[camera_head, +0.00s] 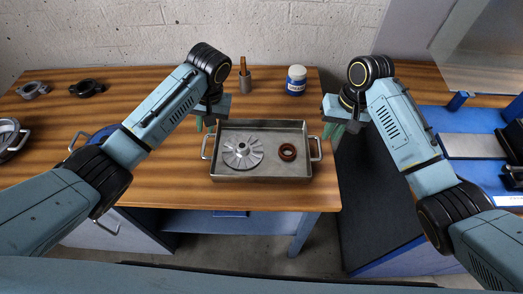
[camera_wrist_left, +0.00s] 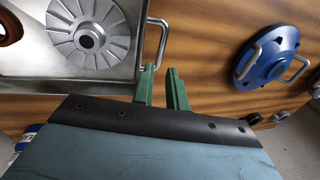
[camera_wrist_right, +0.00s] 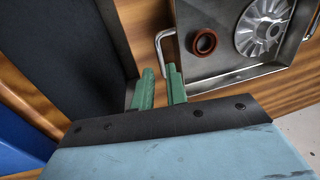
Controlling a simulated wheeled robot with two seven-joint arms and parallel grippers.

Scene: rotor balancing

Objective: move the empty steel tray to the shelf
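The steel tray (camera_head: 262,180) stands on the wooden table, with a wire handle at each end. It is not empty: a grey finned rotor (camera_head: 242,151) lies in its left part and a dark red ring (camera_head: 287,152) in its right part. My left gripper (camera_head: 204,124) is by the left handle; in the left wrist view its green fingers (camera_wrist_left: 162,72) are apart, with the handle (camera_wrist_left: 158,40) near their tips. My right gripper (camera_head: 334,131) is by the right handle; its fingers (camera_wrist_right: 160,70) are apart around the handle's end (camera_wrist_right: 157,42). Contact cannot be told.
A low shelf (camera_head: 215,221) shows under the table. A blue bench (camera_head: 470,172) is at right.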

